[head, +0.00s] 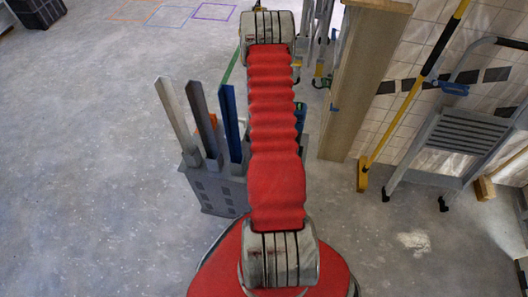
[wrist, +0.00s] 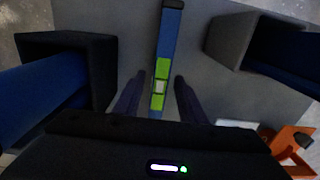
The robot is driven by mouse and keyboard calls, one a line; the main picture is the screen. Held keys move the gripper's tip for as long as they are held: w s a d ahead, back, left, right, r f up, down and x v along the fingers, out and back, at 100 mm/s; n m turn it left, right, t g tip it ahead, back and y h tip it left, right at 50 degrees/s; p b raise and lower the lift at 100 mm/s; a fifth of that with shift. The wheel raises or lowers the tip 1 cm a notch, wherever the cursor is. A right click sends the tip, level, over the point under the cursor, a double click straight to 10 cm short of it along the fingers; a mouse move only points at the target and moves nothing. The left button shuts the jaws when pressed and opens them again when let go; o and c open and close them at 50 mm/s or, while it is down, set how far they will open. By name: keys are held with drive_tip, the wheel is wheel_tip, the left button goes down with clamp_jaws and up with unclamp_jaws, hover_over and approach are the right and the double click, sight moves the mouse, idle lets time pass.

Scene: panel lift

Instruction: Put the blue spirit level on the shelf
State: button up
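In the wrist view a blue spirit level (wrist: 171,40) with a bright green section and a pale vial window runs down the middle of the picture. My gripper (wrist: 160,78) is open, one dark finger on each side of the level's green part. Small gaps show between the fingers and the level. In the head view my red arm hides my gripper and most of what lies behind it; I cannot pick out the level there with certainty. I cannot identify a shelf with certainty in either view.
A grey rack (head: 217,190) holds upright bars, including a blue one (head: 231,122), left of my arm. An orange tool (wrist: 292,142) lies at lower right in the wrist view. A wooden panel (head: 365,80), yellow pole (head: 415,95) and folding steps (head: 465,130) stand right.

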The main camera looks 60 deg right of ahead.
drive_tip(key=shift+r, duration=0.1)
wheel_tip(320, 180, up, 12)
idle(0.7)
idle(0.5)
